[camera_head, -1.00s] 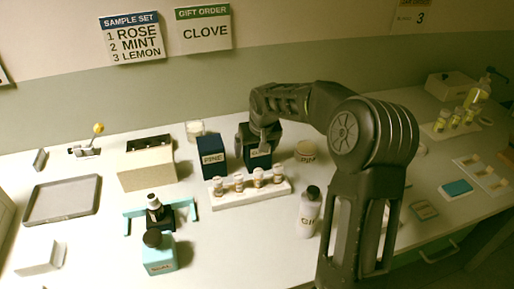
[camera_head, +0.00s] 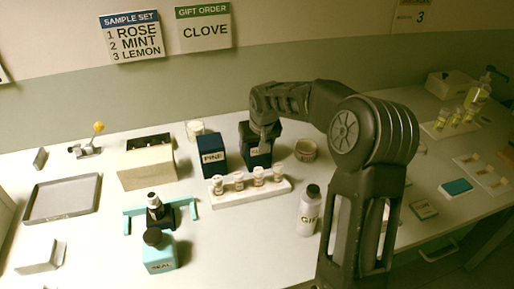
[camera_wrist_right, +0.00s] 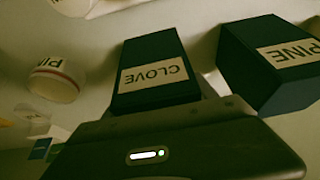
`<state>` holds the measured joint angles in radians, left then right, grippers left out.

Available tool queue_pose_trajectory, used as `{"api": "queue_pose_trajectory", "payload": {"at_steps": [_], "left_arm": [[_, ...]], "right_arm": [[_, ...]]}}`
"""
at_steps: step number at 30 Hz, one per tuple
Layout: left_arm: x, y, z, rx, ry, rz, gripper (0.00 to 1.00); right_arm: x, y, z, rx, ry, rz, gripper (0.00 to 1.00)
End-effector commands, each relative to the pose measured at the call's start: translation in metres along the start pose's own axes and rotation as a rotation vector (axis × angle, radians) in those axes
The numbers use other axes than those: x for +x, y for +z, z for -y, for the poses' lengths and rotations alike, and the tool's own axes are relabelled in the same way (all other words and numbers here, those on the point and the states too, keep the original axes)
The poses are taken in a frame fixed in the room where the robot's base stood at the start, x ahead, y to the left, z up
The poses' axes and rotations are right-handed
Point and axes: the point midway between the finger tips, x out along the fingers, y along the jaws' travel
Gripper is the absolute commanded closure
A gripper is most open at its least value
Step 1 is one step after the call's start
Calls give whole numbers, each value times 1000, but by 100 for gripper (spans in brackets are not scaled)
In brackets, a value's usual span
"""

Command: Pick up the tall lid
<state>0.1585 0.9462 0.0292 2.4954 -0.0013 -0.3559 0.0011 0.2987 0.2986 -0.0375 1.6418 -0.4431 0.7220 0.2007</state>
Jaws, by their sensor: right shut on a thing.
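A tall dark lid labelled CLOVE (camera_wrist_right: 154,70) fills the middle of the right wrist view, its lower end at my right gripper (camera_wrist_right: 165,108). Whether the lid is clear of the table is hard to tell. A dark blue box labelled PINE (camera_head: 211,157) stands just to its left and shows in the wrist view (camera_wrist_right: 275,70). My left gripper is out of view.
A white rack (camera_head: 250,194) with several small bottles lies in front. A round labelled jar (camera_head: 306,150) stands to the right, a white bottle (camera_head: 308,212) nearer. A cream box (camera_head: 147,167) is at left.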

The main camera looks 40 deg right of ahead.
Motion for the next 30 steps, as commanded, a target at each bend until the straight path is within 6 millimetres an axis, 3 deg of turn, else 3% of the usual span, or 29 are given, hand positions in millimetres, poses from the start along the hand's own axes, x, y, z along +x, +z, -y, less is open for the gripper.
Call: {"api": "queue_pose_trajectory", "payload": {"at_steps": [10,20,23,30], "left_arm": [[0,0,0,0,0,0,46],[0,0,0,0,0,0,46],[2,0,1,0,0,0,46],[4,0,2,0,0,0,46]], "right_arm": [[0,0,0,0,0,0,75],[-4,-2,0,0,0,-1,75],[-14,-6,0,1,0,-3,75],[-55,-24,0,0,0,-6,75]]}}
